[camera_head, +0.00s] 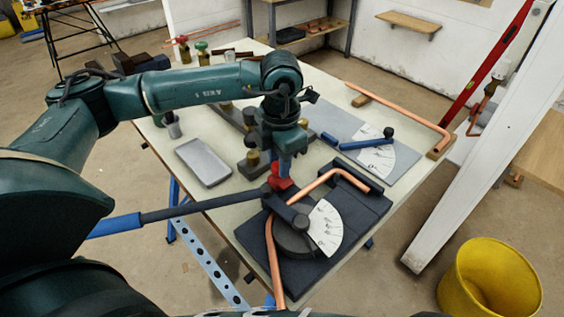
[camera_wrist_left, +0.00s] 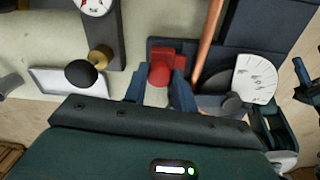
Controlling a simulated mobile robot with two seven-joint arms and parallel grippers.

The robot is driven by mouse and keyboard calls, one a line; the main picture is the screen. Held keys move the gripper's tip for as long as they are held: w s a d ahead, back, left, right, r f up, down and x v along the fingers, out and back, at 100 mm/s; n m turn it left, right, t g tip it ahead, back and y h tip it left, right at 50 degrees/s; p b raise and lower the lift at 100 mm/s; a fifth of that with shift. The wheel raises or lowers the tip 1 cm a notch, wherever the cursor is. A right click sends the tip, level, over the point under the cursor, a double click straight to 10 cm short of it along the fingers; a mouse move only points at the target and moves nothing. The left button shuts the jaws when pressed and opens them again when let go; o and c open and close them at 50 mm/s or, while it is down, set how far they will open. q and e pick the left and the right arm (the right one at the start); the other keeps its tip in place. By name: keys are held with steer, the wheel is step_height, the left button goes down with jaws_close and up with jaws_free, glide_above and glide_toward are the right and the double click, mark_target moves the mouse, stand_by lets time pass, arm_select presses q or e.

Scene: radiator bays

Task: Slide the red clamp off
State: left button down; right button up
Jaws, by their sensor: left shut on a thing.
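The red clamp (camera_head: 279,181) sits at the left edge of a dark pipe bender (camera_head: 300,262) near the front of the workbench. My left gripper (camera_head: 285,172) comes down from above with its blue fingers at the clamp. In the left wrist view the red clamp (camera_wrist_left: 160,70) lies between the two fingers of the left gripper (camera_wrist_left: 159,92), which is shut on it. A bent copper pipe (camera_head: 273,243) runs through the bender beside the clamp; in the wrist view the pipe (camera_wrist_left: 208,38) passes just right of it. My right gripper is not in view.
A long bar with a blue handle (camera_head: 115,226) sticks out left from the bender. A white dial (camera_head: 326,229) lies on it. A grey tray (camera_head: 203,161) stands behind, left. Another copper pipe (camera_head: 405,111) lies at the right edge. A yellow bucket (camera_head: 488,284) stands on the floor.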

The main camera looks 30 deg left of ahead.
arm_select(q)
steer(key=c, duration=1.1)
jaws_free()
steer(key=shift+w+a, duration=0.1)
steer(key=shift+a, duration=0.15)
steer(key=shift+c, duration=0.2)
step_height(320, 180, up, 13)
steer(key=b, duration=0.1)
steer(key=shift+d+r, duration=0.15)
steer(key=shift+d, duration=0.15)
steer(key=shift+s, duration=0.2)
